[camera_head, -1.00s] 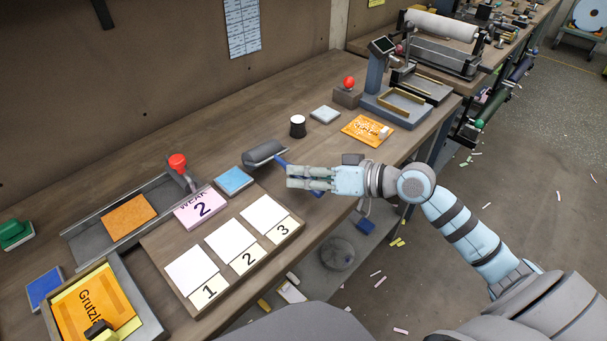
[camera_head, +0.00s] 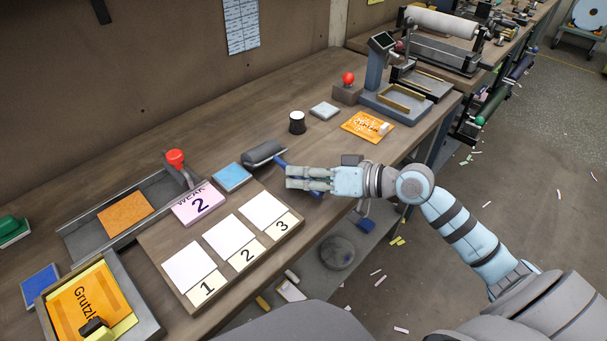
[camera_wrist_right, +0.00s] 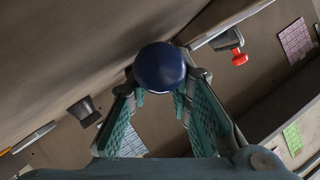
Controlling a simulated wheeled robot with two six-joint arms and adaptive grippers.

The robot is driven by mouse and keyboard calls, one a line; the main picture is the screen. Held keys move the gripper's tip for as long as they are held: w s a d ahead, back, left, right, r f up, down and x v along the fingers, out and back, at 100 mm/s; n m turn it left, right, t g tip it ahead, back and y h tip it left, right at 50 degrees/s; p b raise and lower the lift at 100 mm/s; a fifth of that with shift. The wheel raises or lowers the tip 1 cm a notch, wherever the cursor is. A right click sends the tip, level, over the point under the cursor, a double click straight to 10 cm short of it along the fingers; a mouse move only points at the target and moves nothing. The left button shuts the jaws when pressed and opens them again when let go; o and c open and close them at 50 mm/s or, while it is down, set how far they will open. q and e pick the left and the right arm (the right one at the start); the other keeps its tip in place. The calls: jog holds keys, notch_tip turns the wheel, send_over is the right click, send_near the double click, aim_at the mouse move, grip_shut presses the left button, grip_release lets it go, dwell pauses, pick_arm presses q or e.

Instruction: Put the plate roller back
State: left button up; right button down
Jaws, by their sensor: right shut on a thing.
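The plate roller has a dark grey cylinder (camera_head: 264,152) and a blue handle (camera_head: 283,160). It is near the front edge of the bench, right of the blue pad. My right gripper (camera_head: 290,179) is shut on the blue handle, and its fingers hide part of it. In the right wrist view the dark blue round handle end (camera_wrist_right: 160,67) sits between the two fingers (camera_wrist_right: 158,105). I cannot tell whether the cylinder touches the bench. My left gripper is not in view.
The board (camera_head: 175,250) with cards 1, 2 and 3 lies left of the roller. The blue pad (camera_head: 232,176), a pink card block (camera_head: 197,204) and a dark cup (camera_head: 297,123) are close by. An orange packet (camera_head: 368,126) lies right. Bare bench lies behind the roller.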

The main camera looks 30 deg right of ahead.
jog(key=shift+s+f, duration=0.1)
jog(key=shift+f, duration=0.3)
jog(key=c, duration=1.5)
grip_release()
jog(key=shift+o, duration=0.7)
jog(key=shift+f, duration=0.1)
notch_tip(320, 180, up, 10)
jog(key=shift+r, duration=0.1)
